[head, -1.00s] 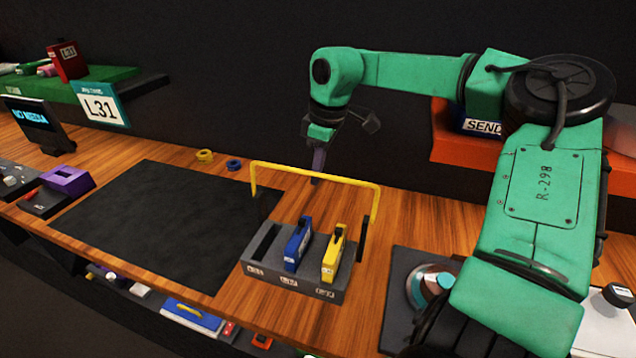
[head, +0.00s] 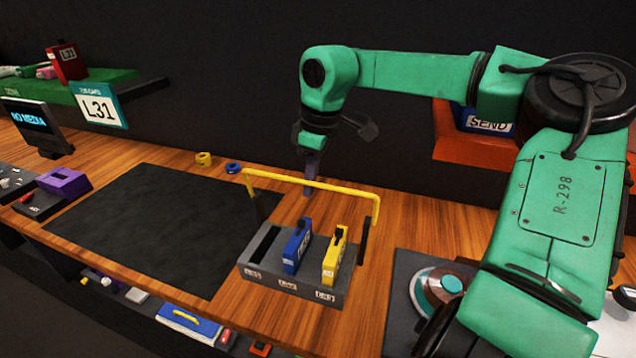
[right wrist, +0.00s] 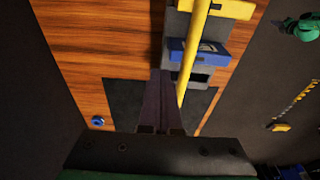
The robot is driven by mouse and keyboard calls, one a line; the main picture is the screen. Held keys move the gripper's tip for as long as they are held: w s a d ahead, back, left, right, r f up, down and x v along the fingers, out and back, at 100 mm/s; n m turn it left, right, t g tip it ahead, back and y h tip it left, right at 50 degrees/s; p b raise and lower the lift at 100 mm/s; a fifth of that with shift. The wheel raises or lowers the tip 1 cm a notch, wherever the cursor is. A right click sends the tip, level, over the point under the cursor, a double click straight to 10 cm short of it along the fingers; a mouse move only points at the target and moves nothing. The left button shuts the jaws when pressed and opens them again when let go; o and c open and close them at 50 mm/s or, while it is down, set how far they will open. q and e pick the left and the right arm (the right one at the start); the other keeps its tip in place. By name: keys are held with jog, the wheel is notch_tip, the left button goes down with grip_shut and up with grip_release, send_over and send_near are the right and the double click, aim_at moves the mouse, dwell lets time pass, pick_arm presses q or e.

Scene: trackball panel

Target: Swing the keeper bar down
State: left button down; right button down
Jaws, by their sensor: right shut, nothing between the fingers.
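The keeper bar (head: 318,185) is a yellow hoop standing raised over a grey rack (head: 310,292), on dark side arms. The rack holds a blue cartridge (head: 297,247) and a yellow cartridge (head: 334,256); its left slot is empty. My right gripper (head: 308,190) is shut and empty, its dark fingers pointing down at the far side of the bar's top run. In the right wrist view, the fingers (right wrist: 162,76) lie right beside the yellow bar (right wrist: 197,45); contact cannot be made out. My left gripper is out of view.
A dark mat (head: 150,225) lies left of the rack. Yellow (head: 203,159) and blue (head: 233,167) rings lie behind it. A trackball panel (head: 436,290) is to the right, partly hidden by my right arm. An orange shelf (head: 470,150) stands at the back right.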

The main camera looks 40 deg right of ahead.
jog(key=shift+s+a+b, duration=0.55)
jog(key=shift+a, duration=0.45)
jog(key=shift+s+a+b, duration=0.5)
jog(key=shift+a+b, duration=0.05)
jog(key=shift+a, duration=0.5)
jog(key=shift+s+a+b, duration=0.55)
jog(key=shift+a, duration=0.45)
notch_tip(320, 180, up, 8)
jog(key=p, duration=0.6)
